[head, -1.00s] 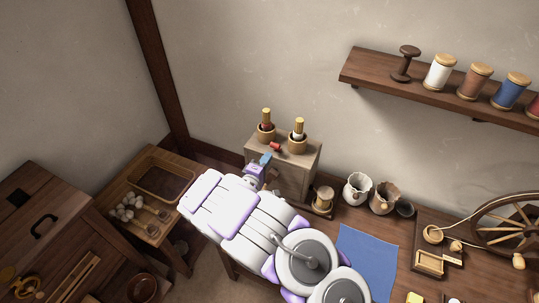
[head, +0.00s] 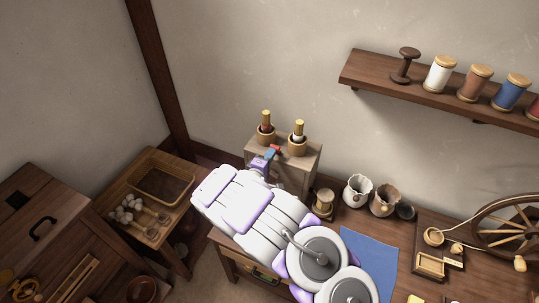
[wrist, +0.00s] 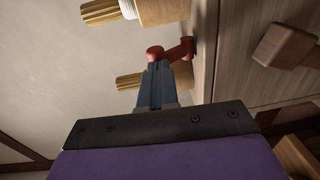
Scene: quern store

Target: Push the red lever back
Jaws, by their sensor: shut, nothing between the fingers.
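The red lever (head: 275,149) sticks out from the upper front of a wooden cabinet (head: 291,175), just below its top. In the wrist view the red lever (wrist: 180,49) has a rounded knob end and a bent arm reaching to the cabinet face. My gripper (head: 268,155) is shut and empty. Its blue-grey fingertips (wrist: 156,66) are right at the lever's knob and seem to touch it; a small gap cannot be ruled out. The fingertips cover part of the knob. My arm hides the cabinet's lower left in the head view.
Jugs (head: 358,191) and a blue cloth (head: 369,262) lie right on the bench. A basket table (head: 160,178) stands left.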

